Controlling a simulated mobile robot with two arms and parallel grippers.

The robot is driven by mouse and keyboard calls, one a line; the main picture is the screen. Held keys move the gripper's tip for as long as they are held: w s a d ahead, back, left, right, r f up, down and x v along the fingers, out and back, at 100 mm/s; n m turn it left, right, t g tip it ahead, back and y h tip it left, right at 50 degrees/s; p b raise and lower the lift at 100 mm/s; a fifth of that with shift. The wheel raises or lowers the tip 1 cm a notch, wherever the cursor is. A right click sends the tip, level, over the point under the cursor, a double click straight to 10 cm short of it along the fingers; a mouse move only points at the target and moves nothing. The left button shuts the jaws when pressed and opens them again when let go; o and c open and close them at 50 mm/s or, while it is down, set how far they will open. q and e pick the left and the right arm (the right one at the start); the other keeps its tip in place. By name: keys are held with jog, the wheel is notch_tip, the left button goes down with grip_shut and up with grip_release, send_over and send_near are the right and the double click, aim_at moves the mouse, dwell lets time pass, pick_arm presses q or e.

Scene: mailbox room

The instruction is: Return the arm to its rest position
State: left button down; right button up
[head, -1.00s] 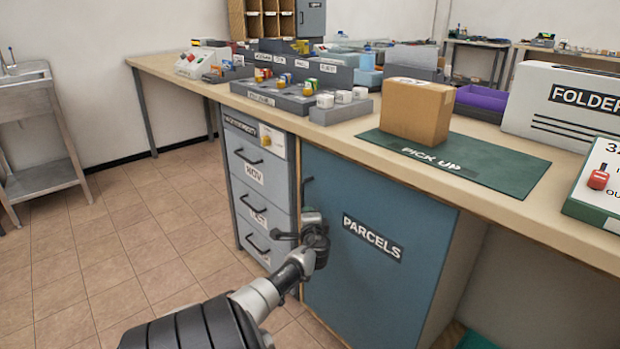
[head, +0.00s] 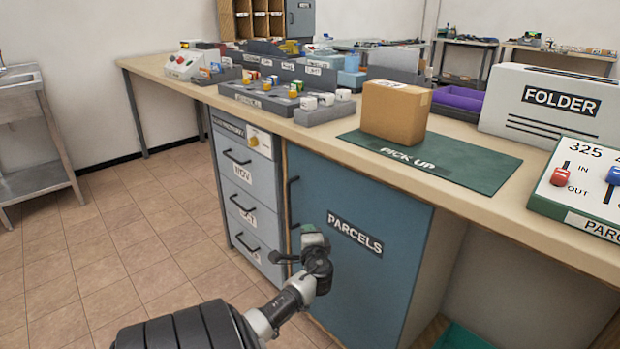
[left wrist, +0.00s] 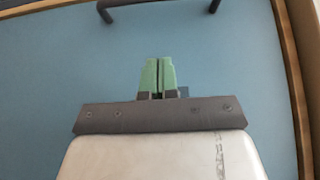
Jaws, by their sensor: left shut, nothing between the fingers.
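My left arm comes in from the bottom left of the head view, and its gripper (head: 309,236) is in front of the blue PARCELS cabinet door (head: 375,275). In the left wrist view the two green fingers of the gripper (left wrist: 158,78) are together, with nothing between them. The blue door panel (left wrist: 60,75) fills most of that view behind the fingers. The door's dark handle (head: 293,203) is above and left of the gripper in the head view; part of it shows at the top of the left wrist view (left wrist: 106,12). The door looks closed. My right gripper is out of view.
Grey drawers (head: 245,200) stand left of the door. On the countertop (head: 480,207) are a cardboard box (head: 393,112) on a green PICK UP mat (head: 478,170), a FOLDER holder (head: 550,112) and a 325 panel (head: 590,190). The tiled floor (head: 130,230) at left is clear.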

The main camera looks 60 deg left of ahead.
pick_arm(q)
jog(key=shift+v, duration=1.4)
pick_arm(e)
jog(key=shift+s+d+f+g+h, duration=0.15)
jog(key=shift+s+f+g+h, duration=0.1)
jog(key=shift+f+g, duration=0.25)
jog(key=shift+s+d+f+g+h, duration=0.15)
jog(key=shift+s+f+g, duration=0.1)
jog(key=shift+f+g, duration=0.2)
